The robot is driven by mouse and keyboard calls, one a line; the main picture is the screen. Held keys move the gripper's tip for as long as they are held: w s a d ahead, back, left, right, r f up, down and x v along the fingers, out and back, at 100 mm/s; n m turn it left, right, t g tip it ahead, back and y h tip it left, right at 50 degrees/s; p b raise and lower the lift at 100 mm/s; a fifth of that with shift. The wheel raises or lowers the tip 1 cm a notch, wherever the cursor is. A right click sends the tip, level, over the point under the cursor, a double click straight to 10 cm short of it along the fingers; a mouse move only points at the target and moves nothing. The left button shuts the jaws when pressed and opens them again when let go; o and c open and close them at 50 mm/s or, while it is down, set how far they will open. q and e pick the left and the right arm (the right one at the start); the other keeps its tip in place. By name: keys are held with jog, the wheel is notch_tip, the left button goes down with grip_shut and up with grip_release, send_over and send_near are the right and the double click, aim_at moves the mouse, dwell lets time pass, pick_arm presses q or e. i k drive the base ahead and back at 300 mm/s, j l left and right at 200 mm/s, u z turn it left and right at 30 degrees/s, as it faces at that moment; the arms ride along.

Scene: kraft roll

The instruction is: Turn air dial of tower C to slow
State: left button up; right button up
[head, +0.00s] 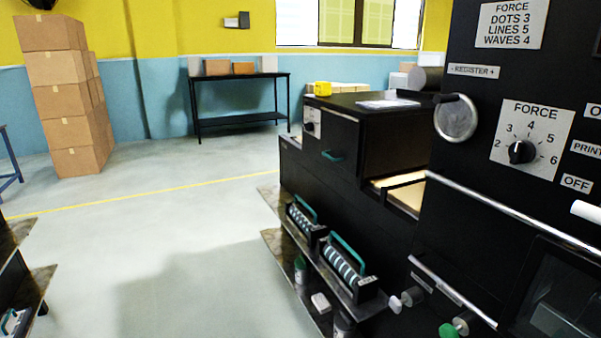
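No dial marked air and no label reading tower C can be made out. A small dial (310,127) with a white plate and dark knob sits on the end of the black cabinet (395,142) in the middle; its lettering is too small to read. On the near black machine (465,150) at the right, a larger dial (522,152) is labelled FORCE, with numbers from 2 to 6 around a black knob. Neither of my grippers is in view.
A low shelf (335,285) with green-handled rollers (347,265) juts out along the machine's base. Stacked cartons (68,110) and a black table (240,80) stand at the back. Open grey floor (170,240) lies left of the machine; another shelf edge (38,285) is at lower left.

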aim_at(309, 126)
jog(key=i+j+z, duration=0.25)
jog(key=i+j, duration=0.15)
jog(key=z, duration=0.4)
jog(key=i+j+z, duration=0.5)
jog(key=j+z, duration=0.15)
jog(key=j, duration=0.15)
jog(key=i+j, duration=0.15)
jog(key=j, duration=0.15)
jog(key=i+j+z, duration=0.1)
jog(key=j, duration=0.2)
jog(key=i+j, duration=0.15)
jog(key=j, duration=0.15)
jog(key=i+l+z, duration=0.05)
